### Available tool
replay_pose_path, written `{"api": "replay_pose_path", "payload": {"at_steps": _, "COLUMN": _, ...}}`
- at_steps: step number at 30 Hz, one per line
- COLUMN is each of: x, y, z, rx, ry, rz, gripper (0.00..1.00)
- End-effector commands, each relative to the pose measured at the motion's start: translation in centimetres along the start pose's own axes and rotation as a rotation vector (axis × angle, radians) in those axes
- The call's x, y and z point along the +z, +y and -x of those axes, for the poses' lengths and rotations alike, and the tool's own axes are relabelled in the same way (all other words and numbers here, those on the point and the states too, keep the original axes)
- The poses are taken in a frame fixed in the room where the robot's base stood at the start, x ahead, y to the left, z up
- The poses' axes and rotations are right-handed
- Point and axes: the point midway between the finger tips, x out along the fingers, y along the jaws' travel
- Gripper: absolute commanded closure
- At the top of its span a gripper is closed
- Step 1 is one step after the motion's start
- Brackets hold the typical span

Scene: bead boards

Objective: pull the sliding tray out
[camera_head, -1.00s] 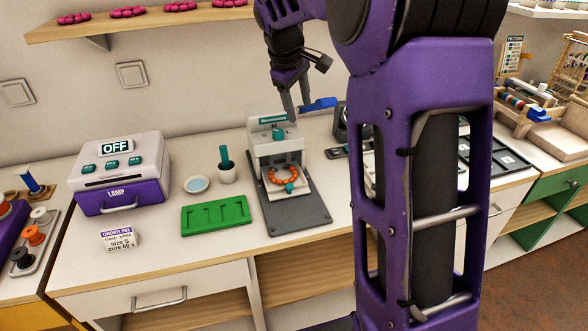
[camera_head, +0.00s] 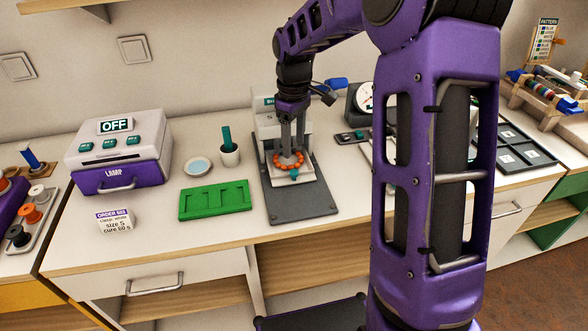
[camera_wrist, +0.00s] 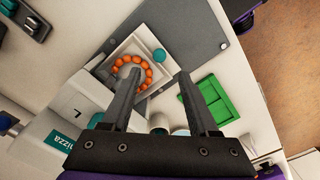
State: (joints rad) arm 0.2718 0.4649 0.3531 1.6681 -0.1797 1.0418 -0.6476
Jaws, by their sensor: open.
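The sliding tray (camera_head: 311,175) is a small white tray on the dark grey base plate of a white press-like machine (camera_head: 266,128). A ring of orange beads (camera_head: 279,163) lies on it, and a teal knob (camera_head: 294,174) sits at its front edge. In the wrist view the tray (camera_wrist: 132,44) shows at the upper middle, with the bead ring (camera_wrist: 148,67) and the round teal knob (camera_wrist: 159,55). My gripper (camera_head: 292,150) is open and points down over the tray. In the wrist view its fingers (camera_wrist: 158,76) are spread and empty; one overlaps the bead ring. I cannot tell whether they touch anything.
The lamp box (camera_head: 118,160) is further left. A dial gauge (camera_head: 363,98) stands behind right. The counter front is mostly clear.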

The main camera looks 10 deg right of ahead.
Motion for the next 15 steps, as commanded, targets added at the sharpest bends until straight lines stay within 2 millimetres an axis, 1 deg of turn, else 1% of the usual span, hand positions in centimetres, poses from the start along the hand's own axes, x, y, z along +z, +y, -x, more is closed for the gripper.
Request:
{"api": "replay_pose_path", "payload": {"at_steps": 1, "x": 0.0, "y": 0.0, "z": -1.5, "rx": -0.002, "ry": -0.002, "rz": 0.001, "gripper": 0.40}}
{"api": "replay_pose_path", "payload": {"at_steps": 6, "x": 0.0, "y": 0.0, "z": -4.9, "rx": -0.002, "ry": -0.002, "rz": 0.000, "gripper": 0.40}}
{"api": "replay_pose_path", "payload": {"at_steps": 10, "x": 0.0, "y": 0.0, "z": -6.8, "rx": -0.001, "ry": -0.002, "rz": 0.001, "gripper": 0.40}}
{"api": "replay_pose_path", "payload": {"at_steps": 15, "x": 0.0, "y": 0.0, "z": -8.1, "rx": 0.000, "ry": 0.000, "rz": 0.000, "gripper": 0.40}}
